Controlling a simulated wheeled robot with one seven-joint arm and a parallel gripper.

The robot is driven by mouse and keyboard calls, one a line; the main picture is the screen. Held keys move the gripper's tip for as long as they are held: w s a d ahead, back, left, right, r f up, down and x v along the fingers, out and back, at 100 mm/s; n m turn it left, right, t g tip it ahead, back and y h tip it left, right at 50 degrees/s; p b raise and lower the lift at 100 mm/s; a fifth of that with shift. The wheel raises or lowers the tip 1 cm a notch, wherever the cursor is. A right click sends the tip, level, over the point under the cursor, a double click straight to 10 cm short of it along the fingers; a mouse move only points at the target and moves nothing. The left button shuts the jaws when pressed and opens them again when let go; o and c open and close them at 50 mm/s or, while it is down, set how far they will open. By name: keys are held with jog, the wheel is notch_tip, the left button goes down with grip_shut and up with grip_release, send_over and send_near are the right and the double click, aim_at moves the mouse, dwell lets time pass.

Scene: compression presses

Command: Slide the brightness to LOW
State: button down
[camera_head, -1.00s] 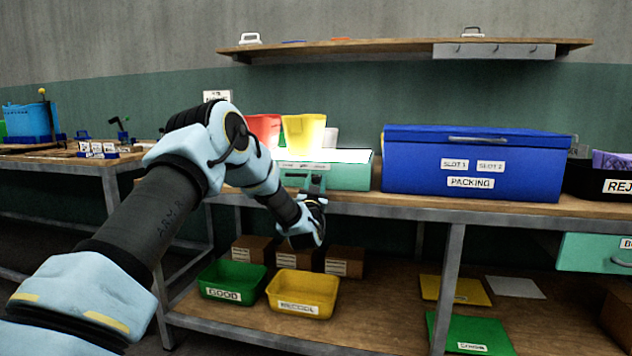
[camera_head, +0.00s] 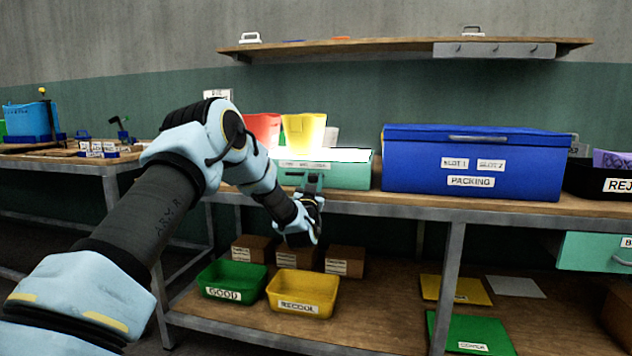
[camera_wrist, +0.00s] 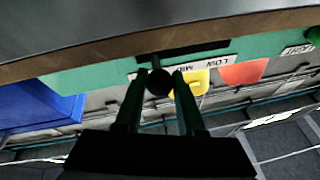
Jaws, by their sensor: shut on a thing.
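The light box (camera_head: 345,174) is a green unit on the bench with a brightly lit white top (camera_head: 340,155). In the wrist view its green front (camera_wrist: 100,75) carries a dark slot (camera_wrist: 195,49) and a label strip (camera_wrist: 205,63) reading LOW and MID. A black slider knob (camera_wrist: 158,82) stands out from the slot. It sits beyond MID, on the side away from LOW. My gripper (camera_wrist: 158,88) is shut on the knob, one finger on each side. In the head view my gripper (camera_head: 312,184) is at the box's front; the knob is hidden there.
A blue packing box (camera_head: 480,185) stands close to the right. The bench edge (camera_head: 420,202) runs just below. Green (camera_head: 232,281) and yellow (camera_head: 302,293) trays lie on the lower shelf.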

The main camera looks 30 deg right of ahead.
jog(key=w+a+b, duration=0.3)
jog(key=w+a, duration=0.3)
jog(key=a, duration=0.1)
jog(key=shift+w, duration=0.25)
jog(key=c, duration=0.6)
grip_release()
jog(key=shift+o, duration=0.4)
jog(key=shift+s+f, duration=0.1)
jog(key=v, duration=1)
jog(key=shift+s+a, duration=0.2)
jog(key=shift+a, duration=0.05)
